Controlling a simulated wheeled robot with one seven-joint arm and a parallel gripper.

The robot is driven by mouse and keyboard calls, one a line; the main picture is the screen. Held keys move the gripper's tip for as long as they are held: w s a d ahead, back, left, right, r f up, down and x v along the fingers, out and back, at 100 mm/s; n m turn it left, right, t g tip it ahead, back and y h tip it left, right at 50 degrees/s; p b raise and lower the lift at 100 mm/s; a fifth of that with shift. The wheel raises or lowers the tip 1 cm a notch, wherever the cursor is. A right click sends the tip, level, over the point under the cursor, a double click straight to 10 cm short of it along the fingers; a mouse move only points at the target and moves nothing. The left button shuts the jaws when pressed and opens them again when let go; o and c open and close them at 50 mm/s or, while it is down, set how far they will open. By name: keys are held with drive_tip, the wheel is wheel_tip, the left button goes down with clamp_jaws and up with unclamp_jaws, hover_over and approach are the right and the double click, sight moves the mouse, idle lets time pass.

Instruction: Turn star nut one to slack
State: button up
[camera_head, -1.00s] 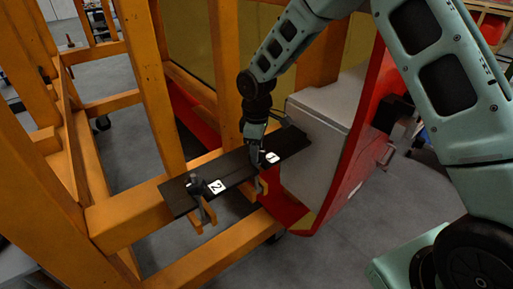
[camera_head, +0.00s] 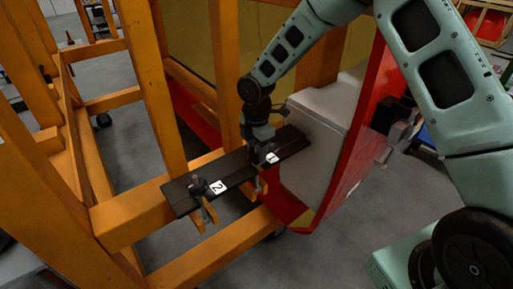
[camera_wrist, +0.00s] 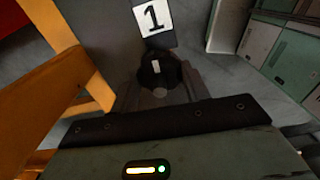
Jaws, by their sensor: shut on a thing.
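Star nut one is a dark knob (camera_wrist: 160,72) beside the white label "1" (camera_wrist: 153,18) in the wrist view. In the head view my gripper (camera_head: 258,160) points down onto the dark plate (camera_head: 240,171) beside the label "1" (camera_head: 271,158) and hides most of the nut. My gripper is shut on star nut one; in the wrist view its dark fingers (camera_wrist: 162,92) are hard to tell from the nut. Whether the nut is tight or slack cannot be seen.
A second star nut (camera_head: 197,186) stands by the label "2" (camera_head: 218,187) at the plate's left end. Orange frame beams (camera_head: 130,212) surround the plate on the left. The red and grey nosecone (camera_head: 325,130) is close on the right.

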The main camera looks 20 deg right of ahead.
drive_tip(key=shift+n, duration=0.4)
drive_tip(key=o, duration=1)
wheel_tip(320, 180, up, 18)
drive_tip(key=b, duration=0.3)
drive_tip(key=shift+f, duration=0.25)
